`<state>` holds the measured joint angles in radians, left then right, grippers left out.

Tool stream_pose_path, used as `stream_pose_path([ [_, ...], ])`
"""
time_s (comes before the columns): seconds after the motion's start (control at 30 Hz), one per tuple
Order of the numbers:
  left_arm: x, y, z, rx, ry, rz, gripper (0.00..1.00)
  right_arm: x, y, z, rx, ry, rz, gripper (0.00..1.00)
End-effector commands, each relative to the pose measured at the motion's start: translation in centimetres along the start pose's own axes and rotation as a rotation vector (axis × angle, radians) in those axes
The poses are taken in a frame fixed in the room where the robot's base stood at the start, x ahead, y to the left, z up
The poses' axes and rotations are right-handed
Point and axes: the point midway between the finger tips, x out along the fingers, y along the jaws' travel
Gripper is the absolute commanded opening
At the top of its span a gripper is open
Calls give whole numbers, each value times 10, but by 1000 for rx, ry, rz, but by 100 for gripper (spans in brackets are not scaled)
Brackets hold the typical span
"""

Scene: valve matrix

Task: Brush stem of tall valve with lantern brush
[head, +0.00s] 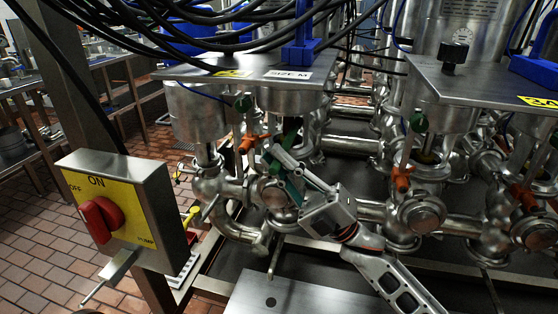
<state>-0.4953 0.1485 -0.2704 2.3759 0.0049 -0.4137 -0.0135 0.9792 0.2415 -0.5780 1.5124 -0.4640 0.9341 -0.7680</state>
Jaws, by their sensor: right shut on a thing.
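My right gripper (286,172) reaches in from the lower right and is shut on a green tool, which I take to be the lantern brush (288,136). Green shows above and below the gripper's upper finger; the brush's working end is hard to make out. The gripper is in front of the left valve group, just right of a thin upright stem (250,122) with an orange clip (247,143). I cannot tell whether the brush touches a stem, or which valve is the tall one. My left gripper is not in view.
A switch box (150,205) with a red knob (101,220) stands at the left. Steel plates (240,72) and black cables (230,40) hang over the valves. More valves and pipes (420,213) crowd the right. A bare metal plate (290,296) lies at bottom centre.

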Motion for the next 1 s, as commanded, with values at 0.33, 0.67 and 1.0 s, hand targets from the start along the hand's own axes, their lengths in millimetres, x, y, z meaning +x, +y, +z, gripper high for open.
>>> stream_pose_path([
  [0.33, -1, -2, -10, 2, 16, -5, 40, 3, 3, -10, -1, 2, 1, 0],
  [0.67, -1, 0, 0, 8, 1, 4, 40, 4, 3, 3, 0, -1, 0, 0],
  [1.0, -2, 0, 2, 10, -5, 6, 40, 5, 5, 6, 0, 1, 1, 0],
])
